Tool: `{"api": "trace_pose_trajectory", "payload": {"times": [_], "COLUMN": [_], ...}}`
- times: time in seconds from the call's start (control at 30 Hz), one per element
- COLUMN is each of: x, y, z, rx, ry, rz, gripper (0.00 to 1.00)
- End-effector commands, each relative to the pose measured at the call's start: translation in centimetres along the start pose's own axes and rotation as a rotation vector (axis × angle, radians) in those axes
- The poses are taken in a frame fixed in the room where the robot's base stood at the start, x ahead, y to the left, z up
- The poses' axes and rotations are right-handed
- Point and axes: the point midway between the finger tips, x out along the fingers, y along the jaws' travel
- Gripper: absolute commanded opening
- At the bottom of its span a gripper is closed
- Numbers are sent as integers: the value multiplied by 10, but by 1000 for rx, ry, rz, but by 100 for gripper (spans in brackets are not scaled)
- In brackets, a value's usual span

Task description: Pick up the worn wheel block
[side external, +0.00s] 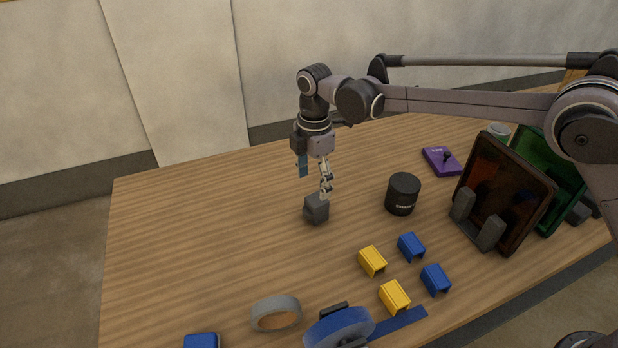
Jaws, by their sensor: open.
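A small dark grey block (314,211) sits on the wooden table, left of the black cylinder. It is the likeliest match for the worn wheel block, but I see no wear marks or wheel detail on it. My gripper (325,192) points down, open, with its fingers at the block's top right edge. I cannot tell whether the fingers touch the block or straddle it. The block looks tilted or turned, and its underside is hidden.
A black cylinder (403,194) stands to the right. Yellow clips (372,261) and blue clips (411,247) lie in front, with a tape roll (276,314) and blue wheel (339,328). Dark panels (508,190) stand at right. The table's left side (190,235) is clear.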

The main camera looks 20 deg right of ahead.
Motion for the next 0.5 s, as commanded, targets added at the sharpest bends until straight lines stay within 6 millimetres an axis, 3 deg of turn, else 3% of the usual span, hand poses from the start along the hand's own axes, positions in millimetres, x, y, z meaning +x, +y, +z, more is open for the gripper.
{"api": "trace_pose_trajectory", "payload": {"times": [0.1, 0.5], "x": [18, 53], "y": [0, 0], "z": [1, 6], "rx": [2, 3], "ry": [0, 0], "rz": [1, 1], "gripper": [70, 70]}}
